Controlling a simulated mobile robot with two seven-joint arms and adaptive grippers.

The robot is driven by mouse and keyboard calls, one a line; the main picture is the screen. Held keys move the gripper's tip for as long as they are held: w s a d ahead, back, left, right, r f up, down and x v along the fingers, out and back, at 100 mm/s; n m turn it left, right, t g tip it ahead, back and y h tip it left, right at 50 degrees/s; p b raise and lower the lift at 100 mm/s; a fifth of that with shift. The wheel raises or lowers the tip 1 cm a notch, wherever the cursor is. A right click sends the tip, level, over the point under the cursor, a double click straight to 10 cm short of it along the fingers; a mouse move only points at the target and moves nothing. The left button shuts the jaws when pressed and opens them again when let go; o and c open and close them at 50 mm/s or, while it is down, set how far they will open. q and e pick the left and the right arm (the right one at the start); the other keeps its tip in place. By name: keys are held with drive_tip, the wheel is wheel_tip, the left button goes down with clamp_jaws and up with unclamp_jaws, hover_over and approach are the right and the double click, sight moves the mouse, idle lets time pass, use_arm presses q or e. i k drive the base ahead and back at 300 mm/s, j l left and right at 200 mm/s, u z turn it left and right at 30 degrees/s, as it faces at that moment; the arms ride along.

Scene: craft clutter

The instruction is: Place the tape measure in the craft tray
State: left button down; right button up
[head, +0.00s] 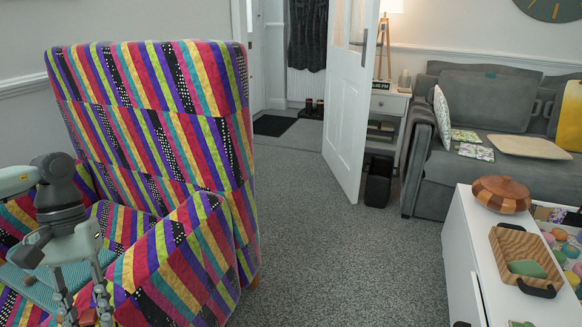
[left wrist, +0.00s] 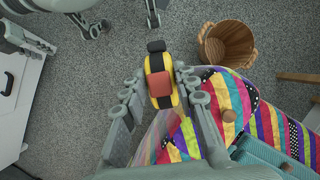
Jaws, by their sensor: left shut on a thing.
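The tape measure (left wrist: 160,82), yellow and black with a red-orange patch, sits between the fingers of my left gripper (left wrist: 158,95) in the left wrist view. The fingers are shut on its sides and hold it above the floor. In the head view my left gripper (head: 85,312) is at the lower left, in front of the striped armchair, its tips near the bottom edge. A wooden tray with black handles (head: 503,247), which looks like the craft tray, stands on the white unit at the right, with a green item inside. Grey parts of mine show at the top of the left wrist view; the right gripper's opening is unclear.
The striped armchair (head: 150,120) fills the left of the head view. A round wooden box (head: 501,194) stands behind the tray on the white unit (head: 464,240). A wooden bucket (left wrist: 228,44) stands on the floor. Open carpet (head: 340,240) lies between armchair and unit.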

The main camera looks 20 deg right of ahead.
sight(515, 256)
drive_tip(key=z, duration=2.85)
drive_tip(key=j+z, duration=0.2)
drive_tip(key=z, duration=0.25)
drive_tip(key=i+j+z, duration=0.1)
drive_tip(key=j+z, duration=0.15)
drive_tip(key=z, duration=0.25)
drive_tip(key=j, duration=1.15)
drive_tip(key=i, duration=0.05)
